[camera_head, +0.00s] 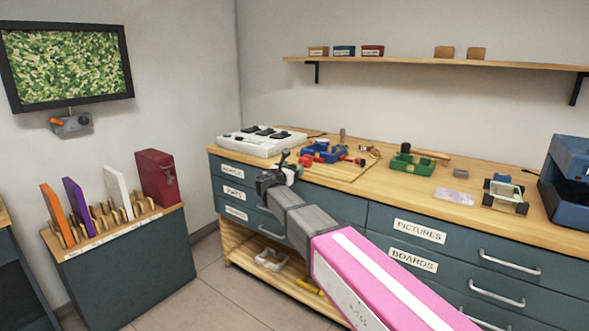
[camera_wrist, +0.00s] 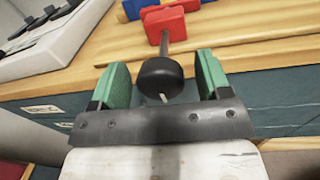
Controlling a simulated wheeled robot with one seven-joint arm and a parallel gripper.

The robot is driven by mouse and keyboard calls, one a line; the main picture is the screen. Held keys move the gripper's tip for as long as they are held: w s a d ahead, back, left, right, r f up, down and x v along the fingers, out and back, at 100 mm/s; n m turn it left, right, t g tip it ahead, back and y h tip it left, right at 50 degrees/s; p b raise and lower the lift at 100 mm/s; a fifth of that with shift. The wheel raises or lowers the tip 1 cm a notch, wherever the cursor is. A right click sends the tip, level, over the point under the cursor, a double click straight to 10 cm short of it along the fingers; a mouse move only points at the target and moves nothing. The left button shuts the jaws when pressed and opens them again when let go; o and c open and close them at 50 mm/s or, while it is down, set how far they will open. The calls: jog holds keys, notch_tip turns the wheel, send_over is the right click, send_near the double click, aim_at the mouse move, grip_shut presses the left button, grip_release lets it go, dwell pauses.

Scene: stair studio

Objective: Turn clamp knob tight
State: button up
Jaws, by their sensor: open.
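The clamp (camera_head: 322,151) is blue and red and sits on the wooden bench top, behind my gripper in the head view. In the wrist view its red block (camera_wrist: 170,20) shows at the top, with a dark screw rod running toward me. The round black clamp knob (camera_wrist: 160,78) is at the end of that rod. My gripper (camera_wrist: 161,68) is open, its two green finger pads on either side of the knob. A gap shows on each side, so neither pad seems to touch it. In the head view my gripper (camera_head: 276,177) is at the bench's front edge; the knob is not clear there.
A white control box (camera_head: 258,143) stands left of the clamp. A green tray-like holder (camera_head: 412,165) and small tools lie to the right on the bench top (camera_head: 470,213). Drawers with handles (camera_head: 510,262) are below the edge. A rack with upright boards (camera_head: 110,230) stands at left.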

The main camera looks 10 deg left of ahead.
jog(key=shift+x, duration=1.05)
jog(key=c, duration=0.9)
jog(key=shift+m, duration=0.3)
